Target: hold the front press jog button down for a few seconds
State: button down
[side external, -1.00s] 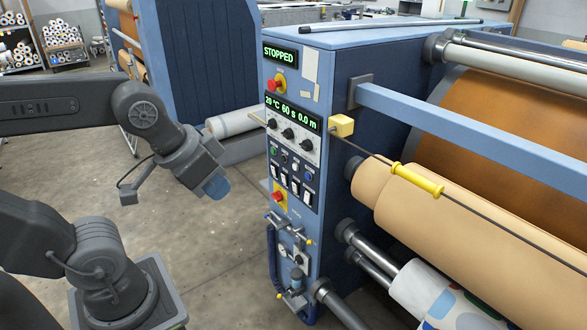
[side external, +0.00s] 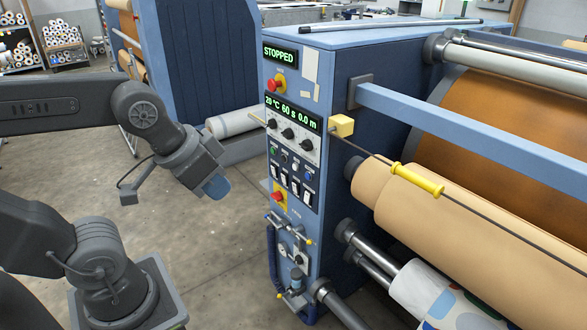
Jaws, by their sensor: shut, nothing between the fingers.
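The press control panel (side external: 294,165) is on the narrow blue end of the machine. It carries a row of small round buttons, with a green one (side external: 273,150) at the left and a blue one (side external: 308,175) at the right. The labels are too small to read, so I cannot tell which is the front press jog button. My gripper (side external: 217,188) is shut and empty, tilted downward in the air left of the panel. A clear gap separates it from the buttons, and it touches nothing.
Red emergency stops sit above (side external: 274,86) and below (side external: 277,197) the buttons. The upper display (side external: 280,54) reads STOPPED. Black knobs (side external: 288,133) and rocker switches (side external: 294,187) flank the button row. A yellow block (side external: 342,126) and blue bar (side external: 450,125) stand right. Floor left of the panel is open.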

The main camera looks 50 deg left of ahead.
aim_at(295, 167)
dwell(0.4)
jog(key=w+a+f+n+g+h, duration=0.1)
jog(key=w+a+f+n+h, duration=0.3)
jog(key=w+n, duration=0.5)
jog(key=w+a+f+n+h, duration=0.2)
jog(key=w+a+f+n, duration=0.3)
jog(key=w, duration=0.6)
jog(key=w+a+f+n+t, duration=0.2)
jog(key=a+f+n, duration=0.6)
jog(key=a, duration=0.2)
jog(key=w+a+f+n+t, duration=0.2)
jog(key=a+f+n, duration=0.6)
jog(key=a+f, duration=0.1)
jog(key=shift+a+f+t, duration=0.25)
jog(key=shift+a+t, duration=0.05)
jog(key=shift+a, duration=0.3)
jog(key=shift+w, duration=0.15)
jog(key=w, duration=0.8)
jog(key=shift+w, duration=0.35)
